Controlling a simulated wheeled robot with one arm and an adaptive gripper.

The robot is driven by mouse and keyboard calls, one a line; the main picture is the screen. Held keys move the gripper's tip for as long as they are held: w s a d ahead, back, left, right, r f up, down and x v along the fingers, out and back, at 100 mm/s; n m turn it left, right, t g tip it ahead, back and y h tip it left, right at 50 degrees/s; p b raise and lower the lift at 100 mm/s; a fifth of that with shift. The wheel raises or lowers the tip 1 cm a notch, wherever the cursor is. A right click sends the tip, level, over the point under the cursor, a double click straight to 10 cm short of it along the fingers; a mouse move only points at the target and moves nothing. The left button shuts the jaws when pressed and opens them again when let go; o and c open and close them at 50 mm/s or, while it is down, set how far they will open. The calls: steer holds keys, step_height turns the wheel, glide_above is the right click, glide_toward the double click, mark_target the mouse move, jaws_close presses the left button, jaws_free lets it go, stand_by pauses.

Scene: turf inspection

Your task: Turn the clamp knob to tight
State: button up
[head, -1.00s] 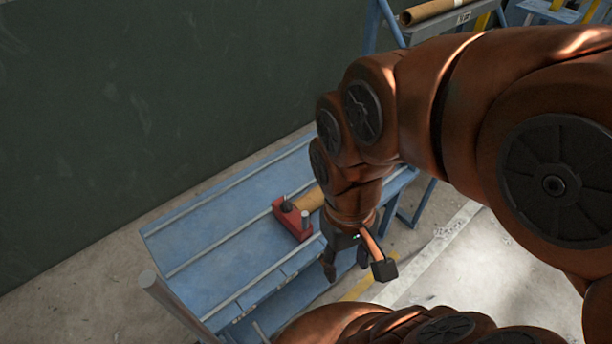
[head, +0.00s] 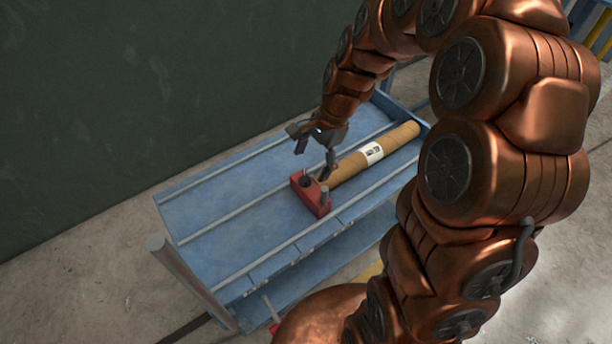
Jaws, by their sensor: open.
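A red clamp (head: 311,199) sits on the blue bench at the end of a cardboard core tube (head: 398,138). A dark round knob (head: 306,181) stands on its far left part, and a grey post (head: 325,195) rises from its near right part. My gripper (head: 314,162) is open and empty, pointing down just above and behind the clamp. One finger is over the bench to the left, the other close to the knob and the tube's end. I cannot tell whether that finger touches either. The knob's turn position is too small to read.
The blue bench (head: 215,209) has raised grey rails along it, and its left part is clear. A grey post (head: 172,262) stands at its near left corner. A dark green wall (head: 130,90) rises behind. A lower shelf (head: 290,280) shows under the front edge.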

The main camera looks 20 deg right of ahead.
mark_target(305, 175)
steer(key=w+d+f+m+t+b, duration=0.1)
steer(key=w+d+f+m, duration=0.3)
steer(key=w+f+m, duration=0.35)
steer(key=shift+n+y, duration=0.3)
steer(key=shift+n, duration=0.25)
steer(key=shift+w+d+p+x, duration=0.15)
steer(key=shift+p+x, duration=0.1)
steer(key=shift+x, duration=1.85)
steer(key=shift+w+d+p+x, duration=0.15)
steer(key=shift+p+x, duration=0.05)
steer(key=shift+x, duration=1.95)
steer(key=c, duration=1.2)
